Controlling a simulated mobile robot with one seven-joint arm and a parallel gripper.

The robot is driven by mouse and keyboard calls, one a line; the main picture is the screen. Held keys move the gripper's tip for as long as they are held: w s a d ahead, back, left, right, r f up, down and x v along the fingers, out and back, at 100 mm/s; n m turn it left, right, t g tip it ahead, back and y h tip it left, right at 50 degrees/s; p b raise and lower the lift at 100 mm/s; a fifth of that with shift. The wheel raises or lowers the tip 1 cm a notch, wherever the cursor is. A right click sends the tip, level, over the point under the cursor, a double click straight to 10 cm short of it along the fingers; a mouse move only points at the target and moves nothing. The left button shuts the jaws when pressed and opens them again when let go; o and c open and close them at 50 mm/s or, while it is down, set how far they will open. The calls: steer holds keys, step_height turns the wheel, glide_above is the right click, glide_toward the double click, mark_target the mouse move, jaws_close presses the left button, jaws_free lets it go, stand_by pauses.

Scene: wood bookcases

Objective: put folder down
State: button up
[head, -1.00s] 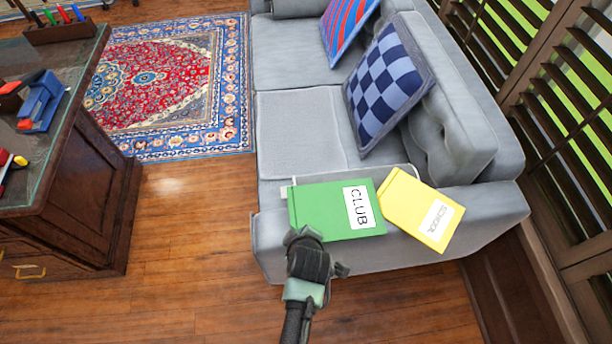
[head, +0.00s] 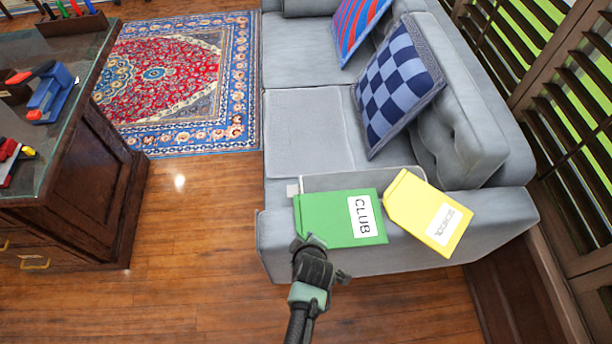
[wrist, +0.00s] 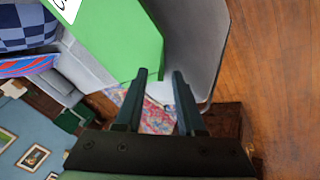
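A green folder labelled CLUB (head: 325,220) lies on the near arm of the grey sofa. A yellow folder labelled SCHOOL (head: 415,205) lies just right of it on the same arm, its label turned sideways. My gripper (head: 307,242) is at the green folder's near left corner; its fingertips are hard to make out in the head view. In the wrist view my gripper (wrist: 160,75) has its two fingers apart with a gap between them. The green folder (wrist: 115,35) extends up and left from the left fingertip, its corner close to that finger; I cannot tell whether they touch.
The grey sofa (head: 305,130) has a blue checkered pillow (head: 398,85) and a red-blue striped pillow (head: 357,25). A dark wood desk (head: 100,190) with tools stands at left. Shuttered windows (head: 570,110) line the right. Wood floor (head: 200,230) is clear between desk and sofa.

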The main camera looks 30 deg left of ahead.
steer(key=p+v, duration=0.2)
steer(key=v, duration=1)
steer(key=w+d+r+m+t, duration=0.1)
steer(key=w+r+m+t, duration=0.3)
steer(key=w+r, duration=0.95)
steer(key=w+d+r+m+t, duration=0.2)
steer(key=r+t, duration=0.2)
steer(key=r, duration=0.9)
steer(key=w+d+r+m+t, duration=0.2)
steer(key=w+r+t, duration=0.15)
steer(key=r, duration=0.95)
steer(key=s+d+r+m+t+h, duration=0.1)
steer(key=s+d+r+m+t, duration=0.1)
steer(key=r, duration=0.8)
steer(key=s+d+r+m+t+h, duration=0.1)
steer(key=s+d+r+m+t, duration=0.1)
steer(key=s+r+m+t, duration=0.2)
steer(key=s+d+r+m+t+h, duration=0.1)
steer(key=s+r+t, duration=0.3)
steer(key=r, duration=1.4)
steer(key=s+d+m, duration=0.1)
steer(key=s, duration=0.3)
steer(key=shift+d+m+h, duration=0.25)
steer(key=shift+m+h, duration=0.05)
steer(key=shift+m, duration=0.1)
